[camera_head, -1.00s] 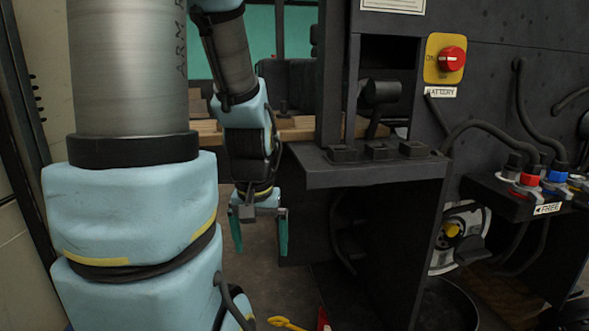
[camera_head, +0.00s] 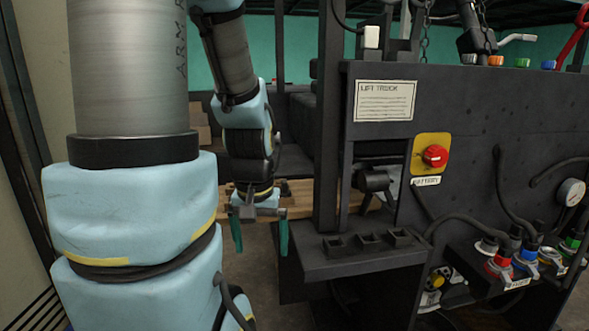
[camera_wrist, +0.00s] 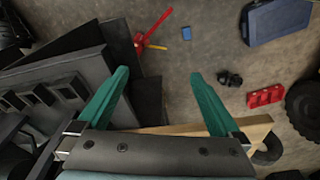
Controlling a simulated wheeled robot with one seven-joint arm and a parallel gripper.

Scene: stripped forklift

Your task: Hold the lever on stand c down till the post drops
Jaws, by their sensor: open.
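No stand marked c can be made out in either view, so I cannot tell which lever or post belongs to it. At the upper right of the head view, a lever with a pale handle (camera_head: 516,38) sticks out above the dark truck panel (camera_head: 480,100). A red handle (camera_head: 574,30) rises at the far right edge. My gripper (camera_head: 261,238) hangs pointing down, left of the truck's dark ledge, open and empty. In the wrist view its two green fingers (camera_wrist: 160,75) are apart above the floor, with nothing between them.
The dark ledge (camera_head: 365,258) with square sockets juts out right of my gripper. A red battery knob (camera_head: 435,156) and coloured connectors (camera_head: 526,260) are on the truck. A red tool (camera_wrist: 148,28), a blue box (camera_wrist: 278,20) and a red block (camera_wrist: 265,96) lie on the floor.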

